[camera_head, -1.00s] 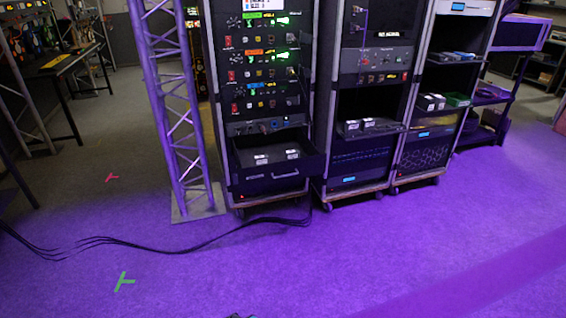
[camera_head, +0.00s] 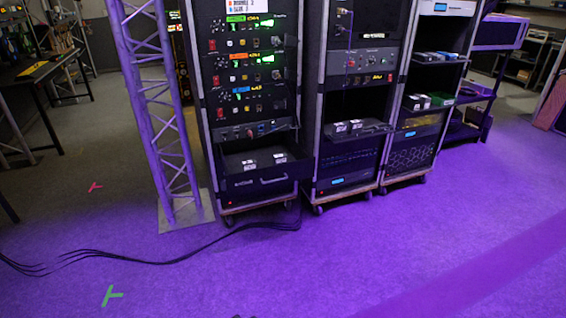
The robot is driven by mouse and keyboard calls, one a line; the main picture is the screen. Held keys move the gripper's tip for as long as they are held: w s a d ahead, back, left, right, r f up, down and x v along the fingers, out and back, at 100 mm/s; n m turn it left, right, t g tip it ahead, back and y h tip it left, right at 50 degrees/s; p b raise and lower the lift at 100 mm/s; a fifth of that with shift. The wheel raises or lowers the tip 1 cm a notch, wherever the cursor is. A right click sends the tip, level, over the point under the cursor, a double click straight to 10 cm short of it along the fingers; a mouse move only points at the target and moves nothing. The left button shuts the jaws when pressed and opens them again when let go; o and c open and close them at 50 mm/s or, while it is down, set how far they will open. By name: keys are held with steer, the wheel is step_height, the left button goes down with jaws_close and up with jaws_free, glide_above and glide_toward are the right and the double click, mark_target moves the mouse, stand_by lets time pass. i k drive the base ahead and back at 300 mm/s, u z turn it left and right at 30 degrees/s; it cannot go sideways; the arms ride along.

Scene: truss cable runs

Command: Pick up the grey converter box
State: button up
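I cannot single out the grey converter box for certain at this distance. Two small boxes with white labels (camera_head: 250,165) lie in the open drawer (camera_head: 262,184) of the left rack. More small labelled boxes (camera_head: 412,102) and a green item (camera_head: 440,98) sit on a shelf in the right rack. Their body colours are hard to tell in the dim purple light. My gripper is not recognisable in the view; only a tiny dark piece shows at the bottom edge.
A truss tower (camera_head: 155,110) on a flat base plate (camera_head: 186,214) stands just left of the racks. Black cables (camera_head: 150,260) run across the floor to the left rack. A dark table (camera_head: 38,75) stands far left.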

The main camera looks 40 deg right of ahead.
mark_target(281, 158)
steer(key=i, duration=0.85)
steer(key=u, duration=0.05)
